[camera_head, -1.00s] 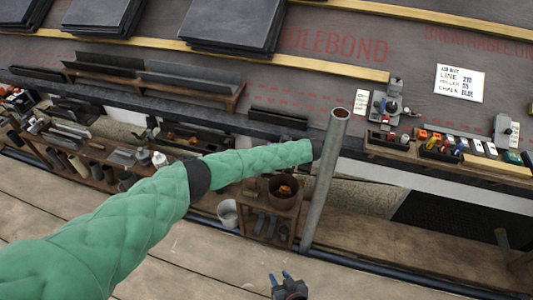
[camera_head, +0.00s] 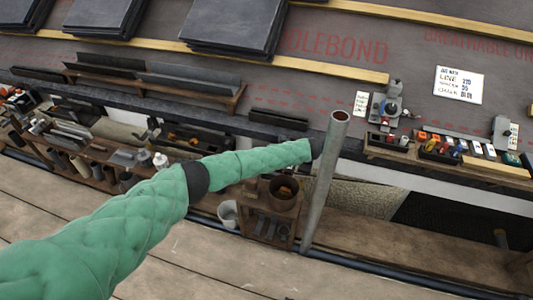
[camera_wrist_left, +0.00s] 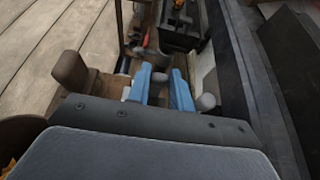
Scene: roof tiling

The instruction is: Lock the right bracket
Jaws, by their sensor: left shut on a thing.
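My left arm reaches in from the left in the head view and ends behind an upright metal pole, so its gripper is hidden there. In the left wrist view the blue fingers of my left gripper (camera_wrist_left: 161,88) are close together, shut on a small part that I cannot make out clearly. A brown rounded knob (camera_wrist_left: 70,70) is to the left of the fingers and a grey rounded knob (camera_wrist_left: 206,102) to their right. I cannot tell which part is the right bracket or whether it is locked. My right gripper is out of view.
The metal pole (camera_head: 325,180) stands beside the end of my left arm. A small wooden stand (camera_head: 272,217) with a brown pot (camera_head: 284,192) and a grey bucket (camera_head: 228,213) are near it. Dark slates (camera_head: 232,25) lie stacked on the roof. The plank deck in front is clear.

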